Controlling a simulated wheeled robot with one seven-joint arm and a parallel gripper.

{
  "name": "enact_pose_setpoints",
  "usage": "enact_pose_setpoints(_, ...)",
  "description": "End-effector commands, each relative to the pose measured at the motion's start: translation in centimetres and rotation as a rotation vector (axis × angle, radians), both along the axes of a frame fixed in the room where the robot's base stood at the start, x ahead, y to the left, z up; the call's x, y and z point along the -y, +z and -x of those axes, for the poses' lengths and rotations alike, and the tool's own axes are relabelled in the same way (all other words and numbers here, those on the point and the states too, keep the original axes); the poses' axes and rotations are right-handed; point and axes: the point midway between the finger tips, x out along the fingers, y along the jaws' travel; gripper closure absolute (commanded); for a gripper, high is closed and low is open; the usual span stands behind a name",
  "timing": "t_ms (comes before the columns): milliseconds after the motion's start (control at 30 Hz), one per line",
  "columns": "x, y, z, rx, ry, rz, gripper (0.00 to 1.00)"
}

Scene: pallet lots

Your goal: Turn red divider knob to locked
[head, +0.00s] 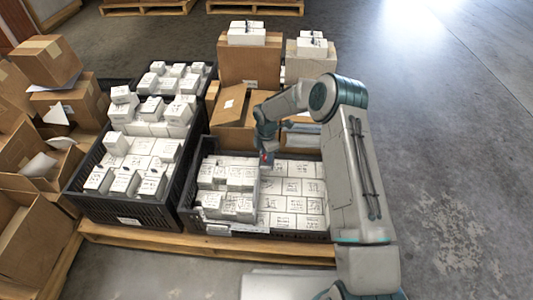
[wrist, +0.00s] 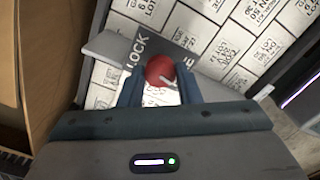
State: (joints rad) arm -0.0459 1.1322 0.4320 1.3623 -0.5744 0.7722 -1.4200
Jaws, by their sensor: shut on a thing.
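The red knob (wrist: 160,71) is round and sits between my fingers in the wrist view, with a pale pointer mark toward its lower right. My gripper (wrist: 160,88) is shut on it. The knob stands on a grey divider (wrist: 108,46) that crosses the crate. In the head view my gripper (head: 266,157) reaches down into the black crate (head: 268,234), and a small spot of red shows there.
White labelled boxes (head: 290,190) fill the crate on both sides of the divider, stacked higher on the left. Another full black crate (head: 160,210) stands to the left. Open cardboard boxes (head: 232,105) stand behind. The concrete floor at right is clear.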

Motion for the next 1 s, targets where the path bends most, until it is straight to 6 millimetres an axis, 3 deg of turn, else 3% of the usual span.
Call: enact_pose_setpoints(1000, -0.03, 0.13, -0.07, 0.002, -0.964, 0.0, 0.92)
